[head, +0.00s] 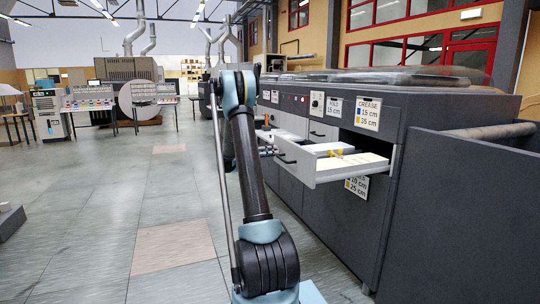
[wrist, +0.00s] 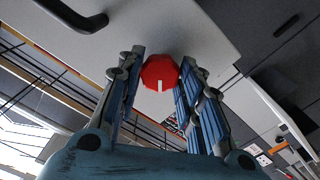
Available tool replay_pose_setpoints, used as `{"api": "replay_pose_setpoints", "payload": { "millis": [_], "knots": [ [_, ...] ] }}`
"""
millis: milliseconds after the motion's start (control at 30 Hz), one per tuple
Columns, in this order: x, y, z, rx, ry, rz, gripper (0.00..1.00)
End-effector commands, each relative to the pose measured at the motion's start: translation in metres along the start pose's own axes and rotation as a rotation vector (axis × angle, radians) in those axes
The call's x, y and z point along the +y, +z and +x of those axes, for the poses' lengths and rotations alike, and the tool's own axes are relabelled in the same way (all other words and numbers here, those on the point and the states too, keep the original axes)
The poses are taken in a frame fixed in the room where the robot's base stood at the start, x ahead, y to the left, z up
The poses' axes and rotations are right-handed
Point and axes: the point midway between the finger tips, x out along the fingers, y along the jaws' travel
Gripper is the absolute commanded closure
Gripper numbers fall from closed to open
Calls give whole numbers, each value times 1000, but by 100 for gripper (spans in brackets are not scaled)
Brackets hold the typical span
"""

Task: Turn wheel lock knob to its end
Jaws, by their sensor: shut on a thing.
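The wheel lock knob (wrist: 160,71) is a red, many-sided knob with a white mark, set on a pale panel (wrist: 180,25) in the wrist view. The mark points toward the bottom of that picture. My gripper (wrist: 161,62) has its two blue fingers on either side of the knob and is shut on it. In the head view my arm stands in the middle and reaches away beside the dark machine row (head: 380,120). The knob and my gripper cannot be made out there.
An open drawer (head: 330,177) with pale contents juts out from the machine row, right of my arm. A CREASE label (head: 368,113) is above it. A dark handle (wrist: 75,14) shows at the wrist view's top left. The tiled floor (head: 100,210) to the left is mostly clear.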

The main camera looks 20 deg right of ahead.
Motion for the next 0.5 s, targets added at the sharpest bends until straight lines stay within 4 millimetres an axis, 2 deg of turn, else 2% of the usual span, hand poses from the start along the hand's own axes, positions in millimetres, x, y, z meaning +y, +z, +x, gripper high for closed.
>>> {"api": "replay_pose_setpoints", "payload": {
  "millis": [500],
  "knots": [
    [-3,-1,-1,3,-5,-488,90]
  ]
}}
